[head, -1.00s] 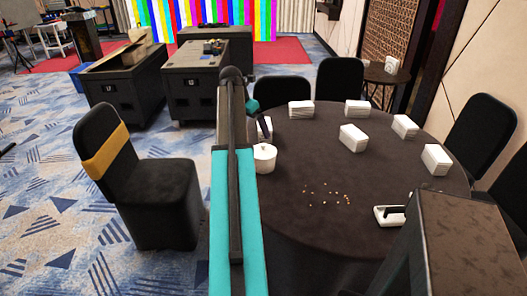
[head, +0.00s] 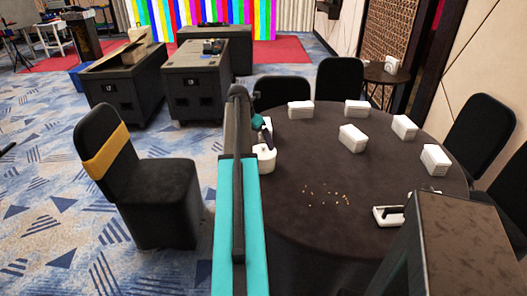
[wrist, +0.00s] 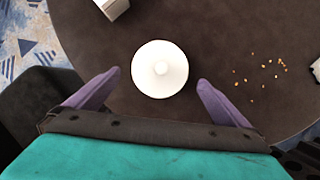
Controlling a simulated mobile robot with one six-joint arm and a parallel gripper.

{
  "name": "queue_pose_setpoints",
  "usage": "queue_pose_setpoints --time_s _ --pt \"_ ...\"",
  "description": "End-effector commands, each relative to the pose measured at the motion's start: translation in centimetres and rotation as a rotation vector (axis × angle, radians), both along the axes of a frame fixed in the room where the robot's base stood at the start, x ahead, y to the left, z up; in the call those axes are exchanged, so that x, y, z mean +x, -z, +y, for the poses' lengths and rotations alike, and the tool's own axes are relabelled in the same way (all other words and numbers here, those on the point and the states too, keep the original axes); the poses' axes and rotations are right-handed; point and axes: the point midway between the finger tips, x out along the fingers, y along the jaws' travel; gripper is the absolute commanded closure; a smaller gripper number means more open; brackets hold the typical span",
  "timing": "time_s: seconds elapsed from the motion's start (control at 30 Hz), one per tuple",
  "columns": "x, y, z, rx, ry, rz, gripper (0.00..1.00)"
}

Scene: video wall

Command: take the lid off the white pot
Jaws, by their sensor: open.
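The white pot (wrist: 147,88) is round, and its white lid (wrist: 174,56) has a small knob in the middle. From above in the wrist view, the lid covers most of the pot. In the head view the pot (head: 267,160) stands near the left edge of the round table, partly hidden by my arm and gripper. My gripper (wrist: 160,77) is open, with one purple finger on each side of the pot in the wrist view. Neither finger visibly touches it. The height of the fingers above the lid is hard to tell.
The dark round table (head: 310,230) carries several white boxes (head: 353,138) toward the back and right. Small crumbs (head: 327,194) lie in the middle, and a white holder (head: 388,215) sits at the right front. Black chairs (head: 340,78) surround the table.

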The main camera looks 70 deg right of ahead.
Motion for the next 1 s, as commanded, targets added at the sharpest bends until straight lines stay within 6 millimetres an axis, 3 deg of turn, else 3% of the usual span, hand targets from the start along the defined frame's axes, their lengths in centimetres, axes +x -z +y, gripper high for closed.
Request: queue_pose_setpoints --time_s 0.2,0.67,1.0 --pt "-0.2 1.2 -0.4 0.000 0.000 0.000 0.00" --pt "-0.2 1.6 -0.6 0.001 0.000 0.000 0.00" --pt "-0.6 4.4 -1.5 0.003 0.001 0.001 0.00"
